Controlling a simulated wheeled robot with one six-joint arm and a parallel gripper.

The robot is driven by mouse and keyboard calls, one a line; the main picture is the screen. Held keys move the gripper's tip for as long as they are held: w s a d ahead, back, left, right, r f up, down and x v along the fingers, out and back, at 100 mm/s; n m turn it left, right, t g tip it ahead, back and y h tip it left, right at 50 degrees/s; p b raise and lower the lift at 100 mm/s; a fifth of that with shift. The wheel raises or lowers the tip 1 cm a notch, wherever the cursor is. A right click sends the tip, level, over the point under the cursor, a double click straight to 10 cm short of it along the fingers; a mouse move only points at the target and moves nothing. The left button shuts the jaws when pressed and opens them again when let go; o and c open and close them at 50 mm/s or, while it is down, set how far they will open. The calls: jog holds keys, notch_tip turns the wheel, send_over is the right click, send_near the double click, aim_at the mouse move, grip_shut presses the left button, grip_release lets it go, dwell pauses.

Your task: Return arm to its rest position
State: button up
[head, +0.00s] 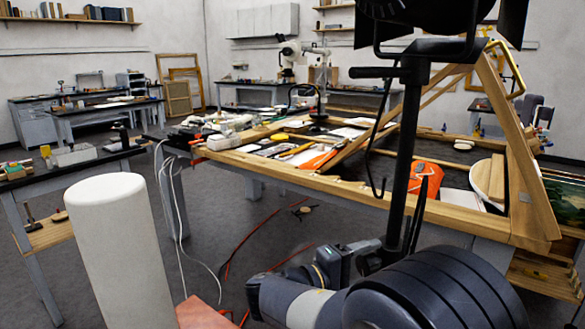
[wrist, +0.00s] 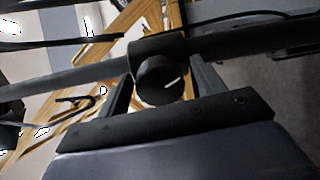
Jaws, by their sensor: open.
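My arm (head: 290,298) shows low in the middle of the head view, with its grey and dark links folded near the floor-side of the big workbench. My gripper (wrist: 163,80) is open in the wrist view, its two dark fingers spread apart. A round black knob (wrist: 161,82) on a dark rod shows between the fingers in that view. I cannot tell whether the fingers touch it. In the head view, the hand end is hard to make out against a black lamp stand (head: 408,130).
The wooden-edged workbench (head: 345,187) behind my arm carries papers, tools and an orange bag (head: 427,177). A wooden easel-like frame (head: 522,165) stands at right. A side bench (head: 95,160) is at left. Red and white cables cross the grey floor (head: 240,205), which is otherwise mostly clear.

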jog(key=m+b, duration=0.5)
jog(key=shift+f, duration=0.25)
jog(key=m+b, duration=0.4)
jog(key=m, duration=0.1)
jog(key=shift+m+b, duration=0.3)
jog(key=shift+b, duration=0.1)
jog(key=shift+a+r+m, duration=0.1)
jog(key=shift+r+m, duration=0.05)
jog(key=shift+m, duration=0.15)
jog(key=shift+s+a+r, duration=0.15)
jog(key=shift+s+a, duration=0.1)
jog(key=shift+a, duration=0.2)
jog(key=shift+s+a, duration=0.25)
jog(key=shift+a, duration=0.25)
